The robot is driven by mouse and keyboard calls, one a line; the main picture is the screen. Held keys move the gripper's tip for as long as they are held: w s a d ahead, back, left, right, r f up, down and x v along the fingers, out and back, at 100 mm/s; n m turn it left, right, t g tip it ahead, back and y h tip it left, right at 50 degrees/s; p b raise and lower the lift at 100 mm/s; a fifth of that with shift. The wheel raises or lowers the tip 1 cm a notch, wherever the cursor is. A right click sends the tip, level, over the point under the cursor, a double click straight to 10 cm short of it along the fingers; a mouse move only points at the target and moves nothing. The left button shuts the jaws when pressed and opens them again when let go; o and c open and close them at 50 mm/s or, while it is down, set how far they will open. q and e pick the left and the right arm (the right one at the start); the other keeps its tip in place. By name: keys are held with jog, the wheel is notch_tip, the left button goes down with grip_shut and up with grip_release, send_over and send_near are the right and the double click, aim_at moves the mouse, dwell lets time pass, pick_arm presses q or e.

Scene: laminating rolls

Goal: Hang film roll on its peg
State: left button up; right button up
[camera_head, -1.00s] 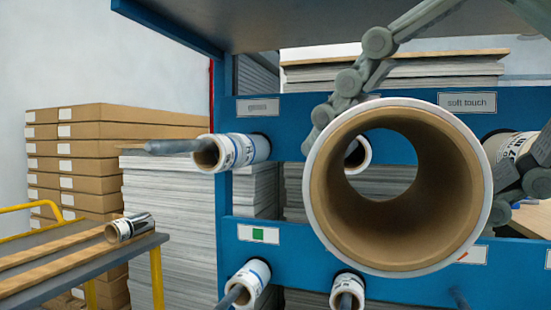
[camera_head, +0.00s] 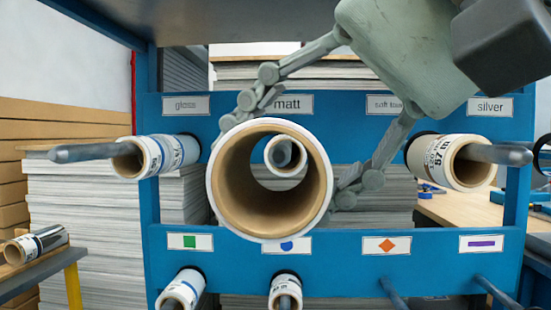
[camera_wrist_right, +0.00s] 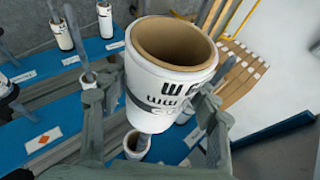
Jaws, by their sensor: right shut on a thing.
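My right gripper (camera_head: 318,130) is shut on a large white film roll (camera_head: 219,185) with a brown core, its fingers on either side. In the head view the roll's open end faces me, in front of the blue rack (camera_head: 345,247). Through its bore shows a smaller roll (camera_head: 272,157) on a peg behind, near the "matt" label. In the wrist view the held roll (camera_wrist_right: 160,98) has dark print, and the right gripper's fingers (camera_wrist_right: 155,115) flank it. My left gripper is not in view.
Bare pegs show below the orange diamond (camera_head: 391,291) and purple bar (camera_head: 493,291).

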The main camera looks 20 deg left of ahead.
jog(key=w+a+p, duration=0.1)
jog(key=w, duration=0.2)
jog(key=w+a+p, duration=0.1)
jog(key=w, duration=0.3)
jog(key=w+a+p, duration=0.1)
jog(key=w, duration=0.3)
jog(key=shift+r, duration=0.1)
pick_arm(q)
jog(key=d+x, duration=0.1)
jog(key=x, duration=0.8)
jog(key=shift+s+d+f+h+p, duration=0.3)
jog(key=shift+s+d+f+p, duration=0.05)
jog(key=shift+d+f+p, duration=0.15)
pick_arm(e)
jog(key=shift+w+a, duration=0.25)
jog(key=shift+w, duration=0.4)
jog(key=shift+w+a, duration=0.2)
jog(key=shift+w, duration=0.45)
jog(key=o, duration=1.3)
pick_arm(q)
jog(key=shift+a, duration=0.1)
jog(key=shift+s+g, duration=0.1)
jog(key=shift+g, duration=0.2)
pick_arm(e)
jog(key=v, duration=1.2)
